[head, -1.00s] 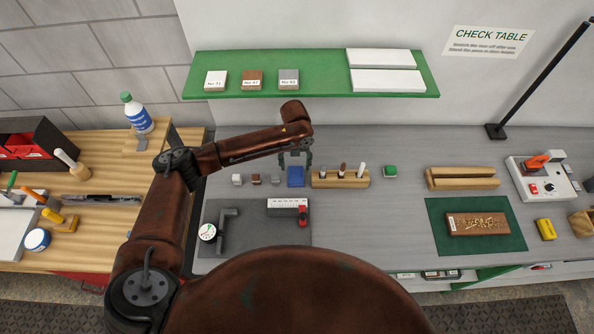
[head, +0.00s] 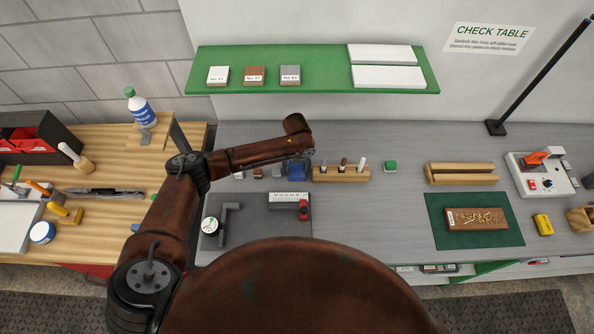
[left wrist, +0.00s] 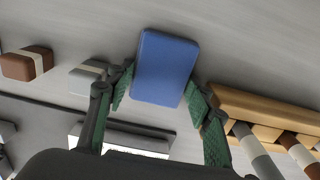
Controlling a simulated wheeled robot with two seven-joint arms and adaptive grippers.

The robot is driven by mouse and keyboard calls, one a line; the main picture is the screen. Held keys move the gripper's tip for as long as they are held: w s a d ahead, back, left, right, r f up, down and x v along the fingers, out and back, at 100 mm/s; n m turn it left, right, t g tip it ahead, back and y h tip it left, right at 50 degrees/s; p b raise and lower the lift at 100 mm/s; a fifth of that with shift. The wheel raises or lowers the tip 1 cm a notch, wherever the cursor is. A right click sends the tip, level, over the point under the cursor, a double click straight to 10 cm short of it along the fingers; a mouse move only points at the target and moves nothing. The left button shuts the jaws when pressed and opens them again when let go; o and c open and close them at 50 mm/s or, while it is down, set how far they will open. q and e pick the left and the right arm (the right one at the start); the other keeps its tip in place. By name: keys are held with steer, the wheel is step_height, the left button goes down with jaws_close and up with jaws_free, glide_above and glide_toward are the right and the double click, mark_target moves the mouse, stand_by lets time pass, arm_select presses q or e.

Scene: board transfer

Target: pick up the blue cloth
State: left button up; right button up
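The blue cloth (head: 296,174) is a small folded block on the grey table, left of the wooden pen holder. In the left wrist view the cloth (left wrist: 166,68) lies ahead of and partly between the fingertips of my left gripper (left wrist: 160,93). The fingers are spread, with a green pad near each side of the cloth's near end. I cannot tell whether either pad touches it. In the head view my arm hides most of the left gripper and the cloth's far edge. My right gripper is not in view.
The wooden holder (head: 341,175) with several pens stands close to the right of the cloth. Small grey and brown blocks (head: 257,173) sit to its left. A dark plate (head: 262,233) with gauges lies in front. A green shelf (head: 320,70) hangs behind.

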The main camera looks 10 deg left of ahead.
arm_select(q)
steer(key=c, duration=0.5)
steer(key=shift+r, duration=0.2)
steer(key=shift+w+r, duration=0.1)
steer(key=shift+r, duration=0.1)
step_height(320, 180, up, 2)
steer(key=shift+r+b, duration=0.1)
steer(key=shift+b, duration=0.45)
steer(key=shift+s+d+r+b, duration=0.3)
steer(key=shift+s+d+r, duration=1.1)
steer(key=shift+s+r, duration=0.4)
steer(key=shift+s+d+r+b, duration=0.3)
steer(key=shift+s+d+r, duration=1.2)
steer(key=shift+s, duration=0.45)
steer(key=shift+s+d+r+b, duration=0.3)
steer(key=shift+s+d+r, duration=1.05)
steer(key=shift+s+r, duration=0.5)
steer(key=shift+f, duration=0.1)
